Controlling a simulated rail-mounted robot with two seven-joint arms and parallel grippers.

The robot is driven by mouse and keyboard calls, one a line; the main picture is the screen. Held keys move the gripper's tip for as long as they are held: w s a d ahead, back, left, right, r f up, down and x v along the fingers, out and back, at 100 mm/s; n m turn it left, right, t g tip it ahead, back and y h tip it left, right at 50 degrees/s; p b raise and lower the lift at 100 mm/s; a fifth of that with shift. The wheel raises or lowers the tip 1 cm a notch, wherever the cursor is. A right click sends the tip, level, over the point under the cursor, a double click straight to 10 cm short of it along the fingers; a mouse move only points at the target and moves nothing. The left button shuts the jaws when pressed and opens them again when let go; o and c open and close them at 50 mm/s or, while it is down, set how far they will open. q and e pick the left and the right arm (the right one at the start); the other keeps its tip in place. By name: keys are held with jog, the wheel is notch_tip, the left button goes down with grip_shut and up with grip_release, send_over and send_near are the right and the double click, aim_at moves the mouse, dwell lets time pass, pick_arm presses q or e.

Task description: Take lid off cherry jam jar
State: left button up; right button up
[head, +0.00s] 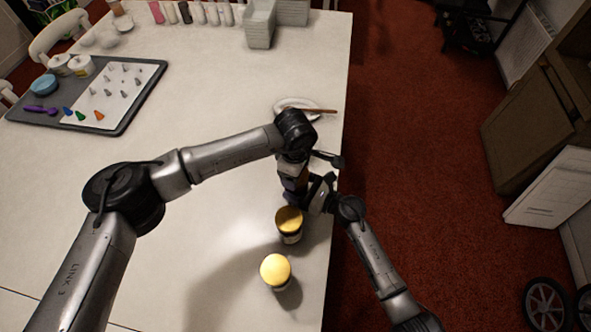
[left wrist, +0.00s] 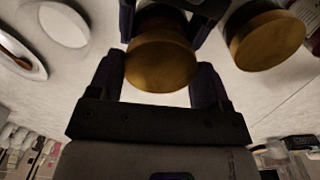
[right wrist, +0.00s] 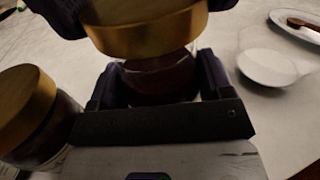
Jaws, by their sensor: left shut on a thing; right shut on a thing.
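A jar with a gold lid is between both my grippers; its lid (left wrist: 160,62) shows in the left wrist view. In the right wrist view, the same lid (right wrist: 150,32) sits above the dark red jar body (right wrist: 160,82). My left gripper (head: 293,188) is shut on the lid from above. My right gripper (head: 318,196) is shut on the jar body from the side. I cannot tell whether the lid is seated or slightly raised. The label is hidden. In the head view my arms mostly cover this jar.
Two other gold-lidded jars, a nearer one (head: 276,270) and a middle one (head: 289,221), stand close by on the white table. The table's right edge is close. A grey tray (head: 128,118) is far left.

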pick_arm(q)
jog(key=shift+r, duration=1.85)
pick_arm(e)
jog(key=shift+d+f, duration=0.1)
jog(key=shift+f, duration=0.15)
jog(key=o, duration=1.4)
pick_arm(q)
jog(key=shift+s, duration=0.1)
pick_arm(e)
jog(key=shift+o, duration=1.4)
jog(key=shift+s+r, duration=0.1)
jog(key=shift+o, duration=0.3)
jog(key=shift+r, duration=0.1)
